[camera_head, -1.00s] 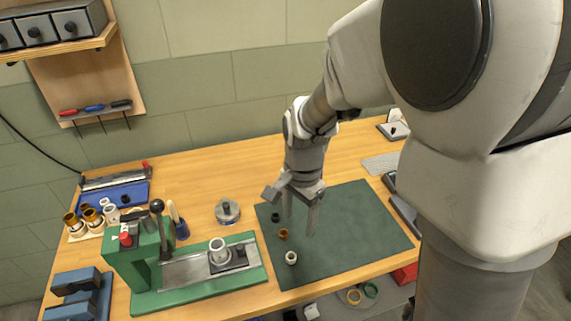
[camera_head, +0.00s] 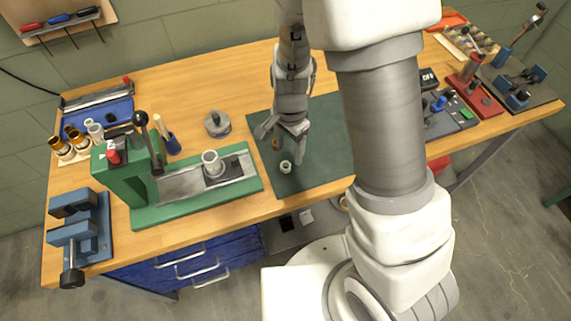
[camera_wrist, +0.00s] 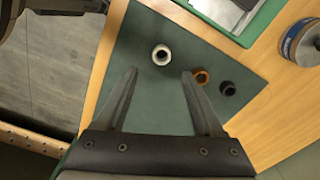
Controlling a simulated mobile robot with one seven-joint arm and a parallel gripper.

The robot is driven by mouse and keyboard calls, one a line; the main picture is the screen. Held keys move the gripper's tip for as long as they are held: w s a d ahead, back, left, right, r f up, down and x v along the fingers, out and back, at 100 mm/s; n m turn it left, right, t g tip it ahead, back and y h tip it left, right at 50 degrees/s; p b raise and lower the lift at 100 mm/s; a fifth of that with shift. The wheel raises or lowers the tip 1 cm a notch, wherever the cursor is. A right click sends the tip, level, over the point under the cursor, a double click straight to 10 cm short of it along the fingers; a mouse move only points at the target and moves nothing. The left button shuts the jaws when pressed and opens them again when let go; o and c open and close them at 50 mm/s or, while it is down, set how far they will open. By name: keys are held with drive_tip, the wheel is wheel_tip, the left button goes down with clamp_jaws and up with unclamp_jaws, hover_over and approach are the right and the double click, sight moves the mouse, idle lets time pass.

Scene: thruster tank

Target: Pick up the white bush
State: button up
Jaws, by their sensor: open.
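The white bush (camera_head: 286,167) is a small ring standing on the dark green mat (camera_head: 325,172), near the mat's front edge. It also shows in the wrist view (camera_wrist: 161,54), just beyond my fingertips and centred between them. My gripper (camera_head: 281,146) is open and empty, above the mat and slightly behind the white bush. Both fingers (camera_wrist: 161,74) show apart in the wrist view. A brown bush (camera_wrist: 201,76) sits by the right fingertip in the wrist view, and a black bush (camera_wrist: 227,88) lies to its right. The black bush is hidden in the head view.
A green press fixture (camera_head: 195,185) with a pale ring (camera_head: 211,158) stands left of the mat. A round metal tin (camera_head: 217,124) is behind it. A blue vise (camera_head: 80,230) and a rack of bushes (camera_head: 72,150) stand far left. Red and blue fixtures (camera_head: 475,90) are at the right.

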sight(286, 161)
drive_tip(key=f, duration=0.3)
drive_tip(key=a+f, duration=0.1)
drive_tip(key=shift+s+f, duration=0.25)
drive_tip(key=shift+f, duration=0.55)
drive_tip(key=shift+c, duration=0.2)
clamp_jaws()
